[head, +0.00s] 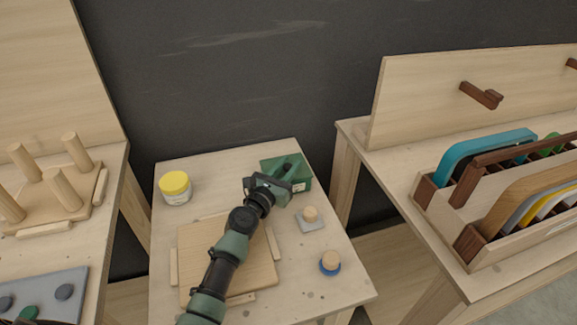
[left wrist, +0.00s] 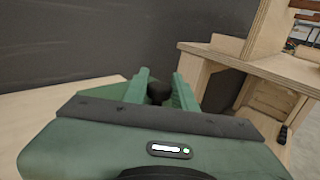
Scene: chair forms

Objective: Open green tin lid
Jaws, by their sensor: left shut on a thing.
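The green tin (head: 305,178) is a box with a small pale label on its front, standing at the back right of the small wooden table. Its green lid (head: 269,161) appears to lie on top; whether there is a gap under it cannot be told. My left gripper (head: 287,170) reaches over the tin from the front and covers part of it. In the left wrist view, the gripper (left wrist: 160,88) has its two green fingers on either side of a dark knob (left wrist: 157,93), shut on it. The lid (left wrist: 98,94) shows beyond the gripper body. My right gripper is not in view.
The small table holds a yellow-lidded jar (head: 175,187), a wooden board (head: 200,255) under my arm, a grey plate with a wooden knob (head: 310,217) and a blue-based knob (head: 330,263). A peg-board table stands left, a rack (head: 470,230) of coloured pieces right. A dark wall is behind.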

